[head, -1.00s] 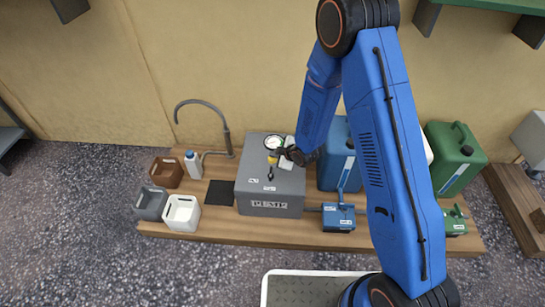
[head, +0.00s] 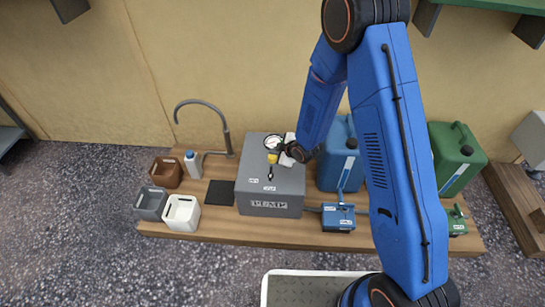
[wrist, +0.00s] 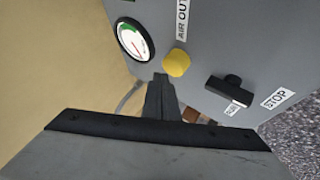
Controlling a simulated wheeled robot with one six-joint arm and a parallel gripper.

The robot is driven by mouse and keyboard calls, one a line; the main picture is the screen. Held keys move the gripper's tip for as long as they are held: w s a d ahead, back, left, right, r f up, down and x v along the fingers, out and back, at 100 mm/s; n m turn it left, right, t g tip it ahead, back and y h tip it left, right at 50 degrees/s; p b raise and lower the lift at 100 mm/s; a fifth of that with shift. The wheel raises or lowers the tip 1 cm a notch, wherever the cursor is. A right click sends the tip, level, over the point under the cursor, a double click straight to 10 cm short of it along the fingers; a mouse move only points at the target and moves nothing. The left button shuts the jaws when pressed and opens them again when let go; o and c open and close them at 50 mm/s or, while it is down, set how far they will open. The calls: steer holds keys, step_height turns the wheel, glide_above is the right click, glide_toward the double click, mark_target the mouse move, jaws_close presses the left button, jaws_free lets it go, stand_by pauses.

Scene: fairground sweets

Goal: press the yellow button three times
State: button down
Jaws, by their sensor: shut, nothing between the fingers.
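The yellow button (head: 272,158) sits on the top of the grey pump box (head: 270,205), near the round gauge. It shows clearly in the wrist view (wrist: 176,62) as a rounded yellow knob. My gripper (wrist: 161,80) is shut and empty. In the wrist view its dark tips end just below and left of the button, with a little of the panel seeming to show between. In the head view my gripper is just right of the button, partly hidden by my wrist. I cannot tell its exact height above the panel.
A round gauge (wrist: 134,39) and an AIR OUT label lie beside the button. A black switch (wrist: 231,88) stands near a STOP label (wrist: 278,98). Blue (head: 340,160) and green (head: 455,155) canisters stand to the right, small bins (head: 182,213) and a tap (head: 226,140) to the left.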

mark_target(274, 158)
steer(key=shift+f, duration=1.1)
stand_by(1.6)
steer(key=shift+r, duration=1.15)
steer(key=shift+f, duration=1.25)
stand_by(1.1)
steer(key=shift+r, duration=1.2)
steer(key=shift+r, duration=0.1)
steer(key=shift+r, duration=2.45)
